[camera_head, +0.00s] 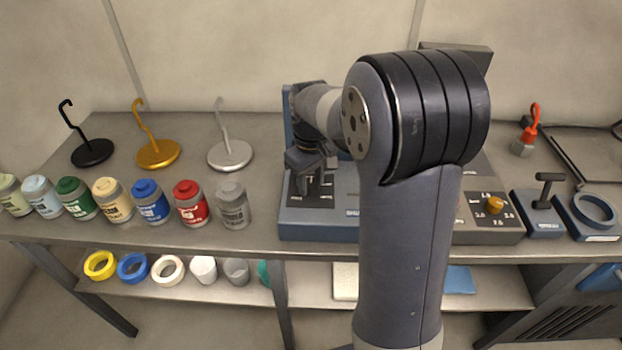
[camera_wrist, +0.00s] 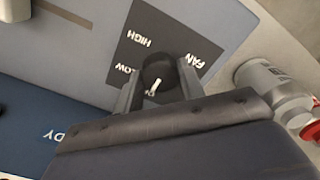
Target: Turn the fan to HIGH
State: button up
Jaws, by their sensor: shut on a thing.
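The fan knob (camera_wrist: 158,72) is round and black with a white pointer mark, on a dark panel (camera_wrist: 165,45) lettered FAN, HIGH and LOW. The lettering appears upside down. The pointer aims toward the lower edge, at a label mostly hidden by my gripper, away from HIGH and LOW. My gripper (camera_wrist: 160,86) is shut on the knob, one finger on each side. In the head view my gripper (camera_head: 312,178) reaches down over the dark panel (camera_head: 312,198) at the left of the blue-grey console (camera_head: 318,224); the knob is hidden there.
Several paint-like jars, including a red one (camera_head: 190,203) and a grey one (camera_head: 233,205), stand left of the console. Hook stands (camera_head: 230,155) are behind them. An orange knob (camera_head: 494,205) and a black T-handle (camera_head: 544,188) are at the right. My arm hides the console's middle.

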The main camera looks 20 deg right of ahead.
jog(key=m+p, duration=0.1)
jog(key=m, duration=0.5)
jog(key=m+p, duration=0.1)
jog(key=m, duration=1)
jog(key=shift+m+p, duration=0.35)
jog(key=shift+m, duration=0.05)
jog(key=m, duration=0.6)
dwell(0.3)
jog(key=o, duration=1)
jog(key=shift+r, duration=0.15)
